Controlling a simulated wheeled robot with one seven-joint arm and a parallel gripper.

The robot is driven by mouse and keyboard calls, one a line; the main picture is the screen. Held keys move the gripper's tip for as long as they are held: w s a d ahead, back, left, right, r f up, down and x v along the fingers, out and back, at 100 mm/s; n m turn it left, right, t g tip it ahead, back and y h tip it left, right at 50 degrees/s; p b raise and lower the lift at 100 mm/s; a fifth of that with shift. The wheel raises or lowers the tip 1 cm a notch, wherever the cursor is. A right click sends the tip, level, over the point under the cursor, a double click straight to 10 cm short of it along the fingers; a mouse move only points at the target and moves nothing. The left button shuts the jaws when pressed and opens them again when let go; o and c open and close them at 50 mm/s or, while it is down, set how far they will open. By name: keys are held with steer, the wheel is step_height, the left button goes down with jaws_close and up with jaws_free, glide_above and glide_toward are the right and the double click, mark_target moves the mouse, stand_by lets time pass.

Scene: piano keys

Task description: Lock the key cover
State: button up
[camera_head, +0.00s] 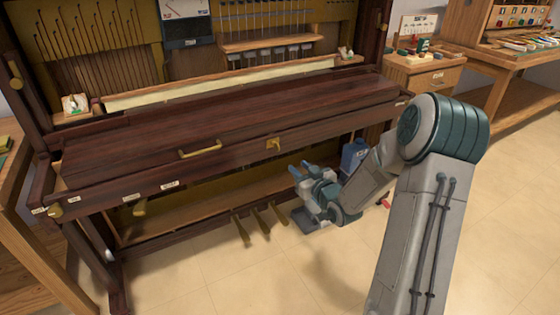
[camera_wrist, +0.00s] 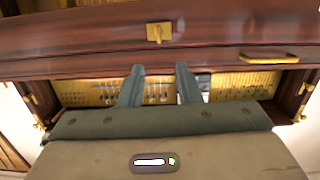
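The key cover (camera_head: 225,137) is a long dark red-brown wooden lid, lying down shut across the front of the piano. A small brass lock piece (camera_head: 273,145) sits on its front edge, right of the middle. In the wrist view, the lock piece (camera_wrist: 158,32) is at the top middle on the wood front, just beyond the fingertips. My gripper (camera_head: 301,169) is below and to the right of the lock piece in the head view. In the wrist view, my gripper (camera_wrist: 160,68) is open, with nothing between its two fingers. It looks apart from the lock piece.
A brass handle (camera_head: 200,149) is left of the lock piece; in the wrist view the handle (camera_wrist: 270,57) is at the right. Brass pedals (camera_head: 258,221) stand low under the piano. A blue container (camera_head: 354,155) is behind my arm. The floor in front is clear.

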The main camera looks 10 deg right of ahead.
steer(key=f+t, duration=0.1)
steer(key=b, duration=0.2)
glide_toward(276, 146)
steer(key=x, duration=0.8)
steer(key=shift+d+y, duration=0.25)
steer(key=shift+y, duration=0.05)
steer(key=shift+r, duration=0.1)
jaws_close()
